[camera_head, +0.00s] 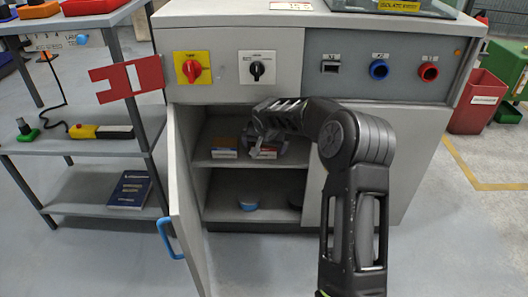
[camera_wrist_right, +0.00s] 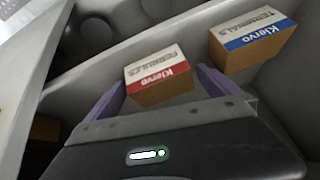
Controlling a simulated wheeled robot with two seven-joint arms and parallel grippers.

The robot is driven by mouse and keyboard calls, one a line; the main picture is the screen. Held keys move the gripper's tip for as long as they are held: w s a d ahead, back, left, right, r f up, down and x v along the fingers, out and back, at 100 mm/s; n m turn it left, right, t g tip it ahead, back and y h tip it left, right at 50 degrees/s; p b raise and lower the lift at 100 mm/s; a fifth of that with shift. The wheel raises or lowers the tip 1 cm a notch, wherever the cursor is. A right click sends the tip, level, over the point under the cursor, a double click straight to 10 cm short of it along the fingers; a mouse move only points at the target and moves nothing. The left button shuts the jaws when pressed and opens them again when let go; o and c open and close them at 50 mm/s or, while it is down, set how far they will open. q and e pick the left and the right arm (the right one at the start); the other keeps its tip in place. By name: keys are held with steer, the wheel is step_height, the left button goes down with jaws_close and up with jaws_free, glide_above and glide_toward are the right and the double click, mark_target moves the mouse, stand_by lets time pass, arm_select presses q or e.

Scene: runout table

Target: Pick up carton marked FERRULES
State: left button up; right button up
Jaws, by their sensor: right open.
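The FERRULES carton (camera_wrist_right: 158,80) is a small brown box with a white and red label. It lies between the two fingers of my right gripper (camera_wrist_right: 162,82) in the right wrist view, its lettering upside down there. The fingers are spread, one on each side; I cannot tell whether either touches it. In the head view the carton (camera_head: 265,153) sits on the upper shelf inside the open cabinet, partly hidden by my right gripper (camera_head: 268,145). My left gripper is not in view.
A blue-labelled TERMINALS carton (camera_wrist_right: 252,42) sits close beside it, left in the head view (camera_head: 224,149). The cabinet door (camera_head: 186,195) stands open at left.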

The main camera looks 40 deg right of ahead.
steer(key=shift+w+f, duration=0.1)
steer(key=shift+c, duration=0.2)
stand_by(0.4)
steer(key=c, duration=1.3)
steer(key=shift+c, duration=0.5)
steer(key=shift+r, duration=0.2)
steer(key=shift+r+p, duration=0.25)
steer(key=shift+p, duration=0.35)
steer(key=s+a, duration=0.3)
steer(key=s, duration=0.2)
steer(key=s+a, duration=0.3)
steer(key=s, duration=0.2)
steer(key=s+a+b, duration=0.1)
steer(key=s+a, duration=0.2)
steer(key=s, duration=0.2)
steer(key=shift+s+a+f, duration=0.1)
steer(key=shift+s+a, duration=0.05)
steer(key=shift+s, duration=0.05)
